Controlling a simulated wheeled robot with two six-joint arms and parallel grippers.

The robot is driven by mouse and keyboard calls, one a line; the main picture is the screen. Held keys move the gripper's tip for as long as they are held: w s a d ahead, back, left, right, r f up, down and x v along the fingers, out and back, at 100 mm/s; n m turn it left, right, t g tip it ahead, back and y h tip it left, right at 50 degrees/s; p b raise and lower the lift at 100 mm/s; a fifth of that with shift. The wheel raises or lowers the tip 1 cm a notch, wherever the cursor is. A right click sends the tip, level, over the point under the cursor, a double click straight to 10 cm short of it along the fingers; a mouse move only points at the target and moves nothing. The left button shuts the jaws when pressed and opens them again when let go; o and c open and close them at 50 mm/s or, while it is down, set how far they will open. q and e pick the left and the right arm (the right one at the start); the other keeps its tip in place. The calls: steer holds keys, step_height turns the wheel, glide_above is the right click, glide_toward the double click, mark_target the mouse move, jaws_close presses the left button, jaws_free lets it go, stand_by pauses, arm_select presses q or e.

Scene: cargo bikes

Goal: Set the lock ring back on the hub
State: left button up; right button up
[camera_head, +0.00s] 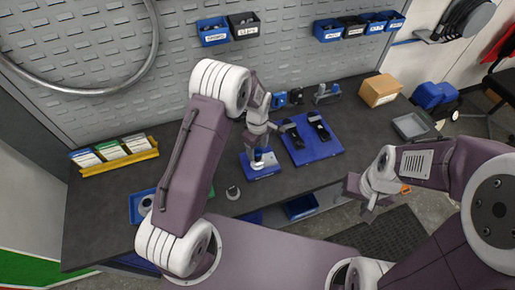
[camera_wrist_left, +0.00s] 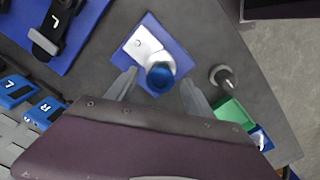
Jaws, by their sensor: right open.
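The hub stand has a blue base plate (camera_head: 260,172) on the bench, with a silver upright part (camera_wrist_left: 150,52) on it. A round blue ring-like part (camera_wrist_left: 160,75) tops the silver part; I cannot tell whether it is the lock ring or part of the hub. My left gripper (camera_wrist_left: 160,82) is above the stand, its fingers apart on either side of the blue part with gaps visible. In the head view my left gripper (camera_head: 258,146) hides part of the stand. My right gripper (camera_head: 372,190) is open and empty, off the bench's right front.
A small grey round piece (camera_head: 232,192) stands on the bench near the stand. A blue tray (camera_head: 143,207) holds a pale round part at left. A blue mat (camera_head: 318,152) with black pedal-like parts lies right of the stand. A cardboard box (camera_head: 380,90) sits at the back.

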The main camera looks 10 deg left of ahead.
mark_target(257, 150)
arm_select(q)
step_height(257, 150, up, 9)
steer(key=b, duration=0.2)
stand_by(0.4)
steer(key=s+a+f+m+b, duration=0.2)
steer(key=s+m, duration=0.4)
steer(key=s, duration=0.3)
steer(key=s+a+f+m+t+b, duration=0.1)
steer(key=s+a+f+m+b, duration=0.1)
steer(key=s+m, duration=0.5)
steer(key=shift+s+a+b, duration=0.2)
steer(key=shift+s+b, duration=0.25)
steer(key=shift+s, duration=0.5)
